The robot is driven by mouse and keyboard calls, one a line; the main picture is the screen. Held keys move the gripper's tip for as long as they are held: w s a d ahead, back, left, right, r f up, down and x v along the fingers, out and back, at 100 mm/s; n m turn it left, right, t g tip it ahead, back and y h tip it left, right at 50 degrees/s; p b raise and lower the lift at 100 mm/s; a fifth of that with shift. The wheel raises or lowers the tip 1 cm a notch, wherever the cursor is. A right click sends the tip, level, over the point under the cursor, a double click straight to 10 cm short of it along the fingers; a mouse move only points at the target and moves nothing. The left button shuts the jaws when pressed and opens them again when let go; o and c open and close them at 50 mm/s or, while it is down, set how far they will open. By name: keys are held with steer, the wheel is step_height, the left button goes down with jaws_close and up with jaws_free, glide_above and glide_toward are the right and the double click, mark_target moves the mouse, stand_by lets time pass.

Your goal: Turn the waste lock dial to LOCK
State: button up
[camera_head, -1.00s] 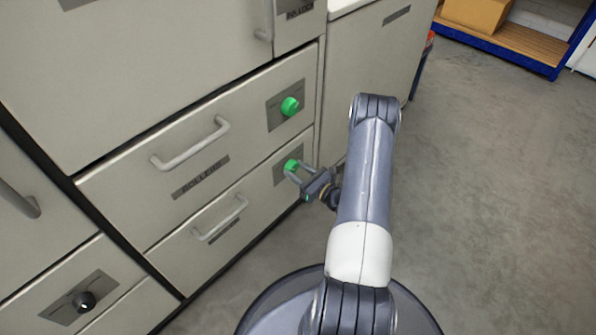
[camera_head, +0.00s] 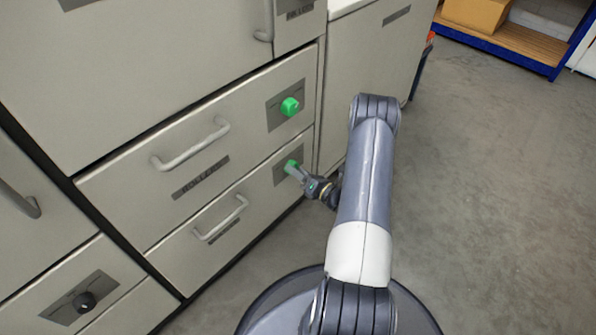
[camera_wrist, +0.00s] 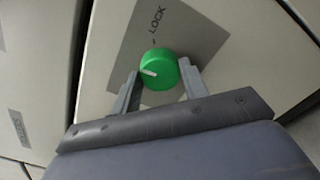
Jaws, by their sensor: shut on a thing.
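A green dial (camera_wrist: 161,66) sits on a grey plate (camera_wrist: 196,40) on the lower drawer. It also shows small in the head view (camera_head: 291,163). The word LOCK and a short tick stand on the plate at the top of the wrist view. The dial's white mark points left, away from that tick. My gripper (camera_wrist: 158,81) is shut on the dial, one finger on each side; its fingers also show at the dial in the head view (camera_head: 293,168). The lower drawer's label (camera_head: 223,231) is too small to read.
A second green dial (camera_head: 289,107) is on the drawer above, and a black dial (camera_head: 84,302) is at lower left. Bar handles (camera_head: 191,147) (camera_head: 221,218) stick out from the drawers. Open floor (camera_head: 480,200) lies to the right.

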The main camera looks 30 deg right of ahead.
steer(key=m+p, duration=0.1)
steer(key=m, duration=0.9)
steer(key=shift+m, duration=0.5)
steer(key=o, duration=1)
steer(key=shift+c, duration=0.2)
steer(key=shift+s, duration=0.1)
steer(key=p+v, duration=0.2)
steer(key=v, duration=0.8)
steer(key=shift+s+p, duration=0.3)
steer(key=shift+p, duration=0.1)
steer(key=shift+d, duration=0.1)
